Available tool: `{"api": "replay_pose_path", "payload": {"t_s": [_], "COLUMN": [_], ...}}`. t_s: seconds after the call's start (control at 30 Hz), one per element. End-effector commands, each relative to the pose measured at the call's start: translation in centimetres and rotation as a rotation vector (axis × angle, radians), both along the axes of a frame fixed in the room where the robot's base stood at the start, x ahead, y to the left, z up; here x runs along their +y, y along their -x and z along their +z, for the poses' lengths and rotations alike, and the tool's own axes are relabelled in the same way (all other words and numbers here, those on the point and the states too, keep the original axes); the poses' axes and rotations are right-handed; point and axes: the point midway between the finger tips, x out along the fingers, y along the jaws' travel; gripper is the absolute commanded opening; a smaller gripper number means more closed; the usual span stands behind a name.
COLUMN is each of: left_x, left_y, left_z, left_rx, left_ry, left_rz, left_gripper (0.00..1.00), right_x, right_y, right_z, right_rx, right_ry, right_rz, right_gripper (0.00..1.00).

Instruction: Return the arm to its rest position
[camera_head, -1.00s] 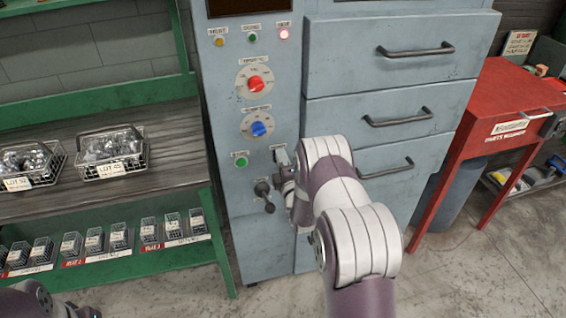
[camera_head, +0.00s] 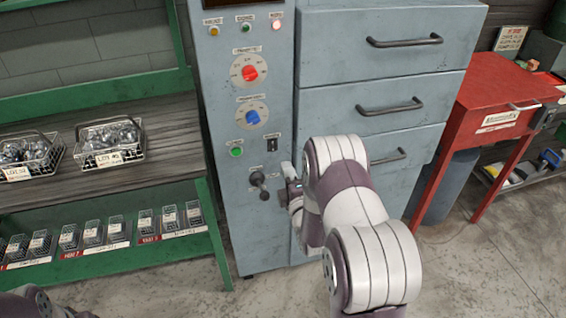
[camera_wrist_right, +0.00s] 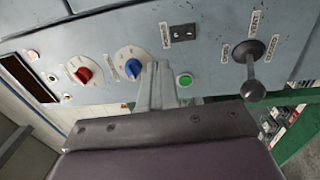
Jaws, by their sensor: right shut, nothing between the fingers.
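My right arm reaches up from the bottom right in the head view. Its gripper (camera_head: 287,176) is shut and empty, in front of the grey-blue machine, just right of the black lever (camera_head: 259,184) and below the small black switch (camera_head: 271,145). In the right wrist view the closed fingers (camera_wrist_right: 157,82) show between the blue knob (camera_wrist_right: 130,64) and the green button (camera_wrist_right: 184,80), apparently clear of the panel. Part of my left arm shows at the bottom left; its gripper is out of view.
The machine's drawers (camera_head: 392,105) are shut behind my right arm. A green shelf rack (camera_head: 112,265) with wire baskets (camera_head: 110,143) stands at left, a red table (camera_head: 505,90) at right. The floor at the lower right is clear.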

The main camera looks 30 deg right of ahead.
Motion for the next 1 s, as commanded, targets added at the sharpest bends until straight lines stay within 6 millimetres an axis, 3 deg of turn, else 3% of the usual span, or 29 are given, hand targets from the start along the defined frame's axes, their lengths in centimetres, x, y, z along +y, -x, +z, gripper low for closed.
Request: {"api": "replay_pose_path", "payload": {"t_s": [0.2,0.77,0.87,0.93,1.0], "left_x": [0.0,0.0,0.0,0.0,0.0], "left_y": [0.0,0.0,0.0,0.0,0.0], "left_z": [-0.1,0.0,-0.1,0.0,0.7], "left_rx": [0.0,0.0,0.0,0.0,0.001], "left_ry": [0.0,0.0,0.0,0.0,0.0], "left_rz": [0.0,0.0,0.0,0.0,0.0], "left_gripper": [0.0,0.0,0.0,0.0,0.0], "right_x": [0.4,0.4,0.4,0.6,1.8], "right_y": [1.6,1.6,2.1,4.0,6.8], "right_z": [0.2,0.0,-4.3,-8.7,-10.6], "right_rx": [0.001,0.0,0.152,0.352,0.548], "right_ry": [0.0,-0.04,-0.293,-0.576,-0.871], "right_rz": [0.0,0.003,-0.016,-0.102,-0.254], "right_gripper": [0.0,0.0,0.0,0.0,0.0]}}
